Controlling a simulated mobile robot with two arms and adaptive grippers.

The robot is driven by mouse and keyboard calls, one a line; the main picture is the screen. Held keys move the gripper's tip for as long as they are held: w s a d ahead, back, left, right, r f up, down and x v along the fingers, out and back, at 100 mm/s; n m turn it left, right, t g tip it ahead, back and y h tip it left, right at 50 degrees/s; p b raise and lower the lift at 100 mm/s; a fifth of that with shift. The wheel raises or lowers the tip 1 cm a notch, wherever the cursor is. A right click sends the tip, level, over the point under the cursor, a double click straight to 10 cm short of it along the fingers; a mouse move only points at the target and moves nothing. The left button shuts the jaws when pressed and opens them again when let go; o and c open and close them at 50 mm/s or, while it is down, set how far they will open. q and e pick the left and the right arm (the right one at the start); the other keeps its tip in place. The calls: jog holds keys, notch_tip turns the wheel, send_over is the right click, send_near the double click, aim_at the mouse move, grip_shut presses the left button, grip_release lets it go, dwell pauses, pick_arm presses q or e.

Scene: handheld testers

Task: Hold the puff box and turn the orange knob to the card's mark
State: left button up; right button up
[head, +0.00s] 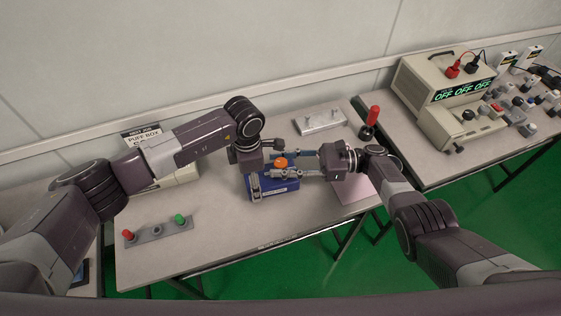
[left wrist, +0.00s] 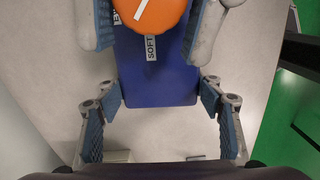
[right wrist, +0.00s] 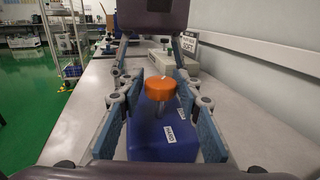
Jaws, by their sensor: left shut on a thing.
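The puff box (head: 285,186) is a blue box on the table, with an orange knob (head: 280,163) on top. The knob has a white pointer line (left wrist: 144,10). A SOFT label (left wrist: 151,48) and a HARD label (right wrist: 172,132) sit around it. My left gripper (head: 257,184) is shut on the box; its pads also flank the box in the left wrist view (left wrist: 165,103). My right gripper (right wrist: 160,125) is open, its fingers on either side of the knob. The card (head: 142,137) stands behind the table's left part; it reads SOFT in the right wrist view (right wrist: 189,42).
A beige device (head: 175,176) stands below the card. A grey strip with red and green knobs (head: 157,232) lies front left. A metal plate (head: 319,121) and a red-handled lever (head: 372,117) are at the back right. The front middle of the table is clear.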

aim_at(281, 162)
jog(key=shift+o, duration=1.1)
jog(key=shift+r, duration=0.15)
jog(key=shift+r, duration=4.9)
